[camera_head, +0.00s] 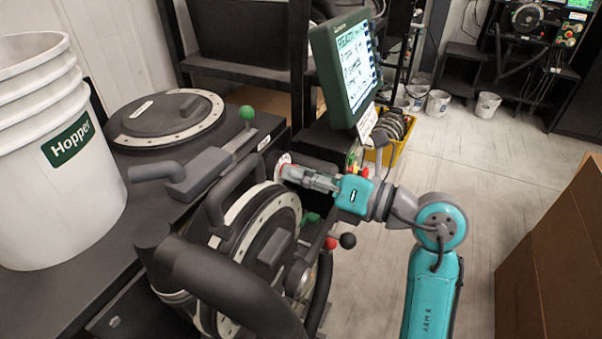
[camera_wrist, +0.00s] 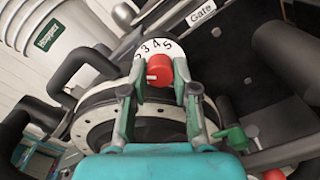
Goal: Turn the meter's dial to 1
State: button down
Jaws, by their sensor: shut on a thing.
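The meter's dial is a red knob (camera_wrist: 159,66) in front of a white round scale (camera_wrist: 155,47). A white mark shows low on the knob's left side. In the head view the scale is a small white disc (camera_head: 284,160) beside the machine. My gripper (camera_head: 293,173) reaches it from the right. In the wrist view my gripper's fingers (camera_wrist: 159,88) stand on both sides of the knob, shut on it. The lower part of the scale is hidden.
The black seed meter (camera_head: 270,245) with thick handles is close below and left. A green-framed screen (camera_head: 345,65) stands just above my arm. Red and black ball levers (camera_head: 340,241) are below my gripper. A white Hopper bucket (camera_head: 45,150) stands left; brown boxes (camera_head: 555,270) stand right.

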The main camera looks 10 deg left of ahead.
jog(key=shift+n, duration=1)
jog(key=c, duration=0.9)
grip_release()
jog(key=v, duration=1.2)
